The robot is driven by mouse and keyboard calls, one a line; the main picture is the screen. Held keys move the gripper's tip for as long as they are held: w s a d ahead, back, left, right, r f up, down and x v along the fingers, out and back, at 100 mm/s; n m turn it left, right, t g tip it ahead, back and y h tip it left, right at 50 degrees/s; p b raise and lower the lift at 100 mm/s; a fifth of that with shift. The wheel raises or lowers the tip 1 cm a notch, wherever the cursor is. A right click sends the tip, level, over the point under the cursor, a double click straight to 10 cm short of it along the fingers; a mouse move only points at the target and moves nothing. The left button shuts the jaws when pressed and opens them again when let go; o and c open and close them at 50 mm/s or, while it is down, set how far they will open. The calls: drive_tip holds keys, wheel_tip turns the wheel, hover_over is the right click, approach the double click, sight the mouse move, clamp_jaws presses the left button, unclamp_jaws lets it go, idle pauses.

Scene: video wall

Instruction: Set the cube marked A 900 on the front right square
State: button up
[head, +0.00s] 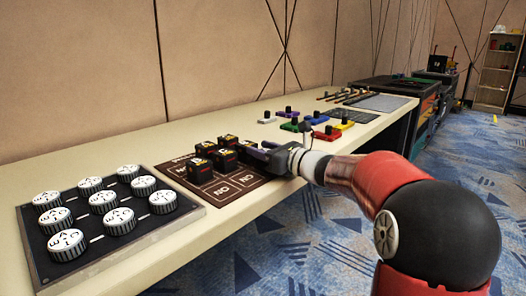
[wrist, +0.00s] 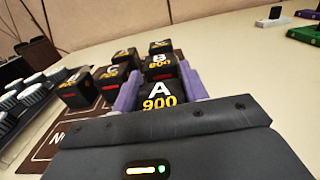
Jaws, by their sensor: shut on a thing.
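My gripper (wrist: 160,90) has its two purple fingers on either side of the black cube marked A 900 (wrist: 160,98) and is shut on it. In the head view my gripper (head: 256,152) reaches in from the right, over the far right part of the brown board (head: 236,187). The board has printed squares with white lettering. The front squares show bare in the head view. Other black cubes stand close by: one marked B (wrist: 159,68) just beyond the held cube, and one marked C (wrist: 111,78) to its left. Whether the held cube touches the board is hidden.
A dark tray of white ribbed knobs (head: 112,214) stands on the left of the long table (head: 150,150). Coloured blocks with black knobs (head: 325,134) lie beyond my gripper, to the right. The table's front edge is close to the board.

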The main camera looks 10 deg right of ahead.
drive_tip(key=shift+f, duration=0.1)
drive_tip(key=o, duration=1)
drive_tip(key=shift+s+d+r, duration=0.1)
drive_tip(key=shift+r, duration=0.15)
drive_tip(key=v, duration=1.1)
drive_tip(key=shift+s+d, duration=0.15)
drive_tip(key=shift+s, duration=0.2)
drive_tip(key=shift+f, duration=0.1)
